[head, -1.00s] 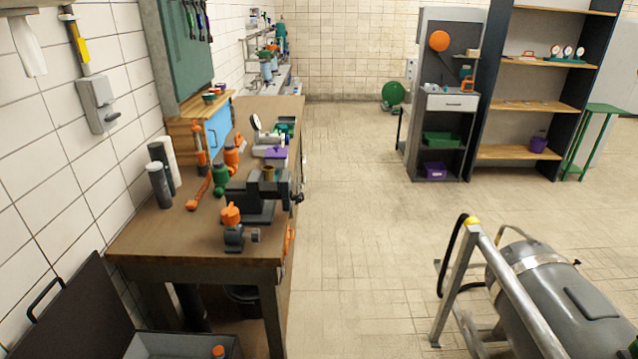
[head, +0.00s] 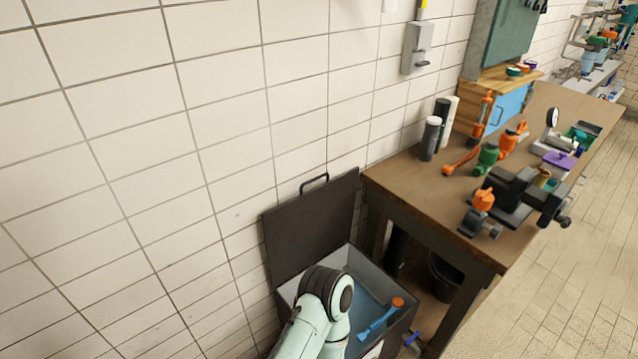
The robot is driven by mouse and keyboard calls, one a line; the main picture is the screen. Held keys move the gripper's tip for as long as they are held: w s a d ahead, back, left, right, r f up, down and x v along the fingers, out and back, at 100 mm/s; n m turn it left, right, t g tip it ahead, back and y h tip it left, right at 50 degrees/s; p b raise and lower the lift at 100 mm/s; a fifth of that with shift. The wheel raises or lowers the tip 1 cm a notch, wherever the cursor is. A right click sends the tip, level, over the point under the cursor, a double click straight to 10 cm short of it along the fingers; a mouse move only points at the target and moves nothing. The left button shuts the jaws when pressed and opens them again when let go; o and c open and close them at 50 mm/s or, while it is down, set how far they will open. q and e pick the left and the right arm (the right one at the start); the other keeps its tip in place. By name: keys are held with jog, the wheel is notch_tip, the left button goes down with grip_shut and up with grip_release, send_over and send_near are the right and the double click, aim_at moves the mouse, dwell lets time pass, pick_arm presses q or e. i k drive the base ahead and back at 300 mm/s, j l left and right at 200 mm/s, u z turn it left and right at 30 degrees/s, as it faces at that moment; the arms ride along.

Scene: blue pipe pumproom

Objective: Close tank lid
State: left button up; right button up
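The tank (head: 402,323) is a grey open box on the floor against the tiled wall, at the bottom middle of the head view. Its dark lid (head: 312,228) stands open, tilted up against the wall, with a black handle (head: 314,183) on its top edge. Inside the tank a blue tool with an orange end (head: 381,318) shows. My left arm comes in from the bottom edge and covers part of the tank's front left; its gripper cannot be made out. My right gripper is not in view.
A brown workbench (head: 408,187) stands right of the tank, with a vise (head: 520,194), valves and dark cylinders on it. A black bucket (head: 444,279) is under the bench. A small blue-handled valve (head: 411,338) is beside the tank. Open floor lies at the right.

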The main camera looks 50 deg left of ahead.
aim_at(298, 231)
jog(key=u, duration=1.8)
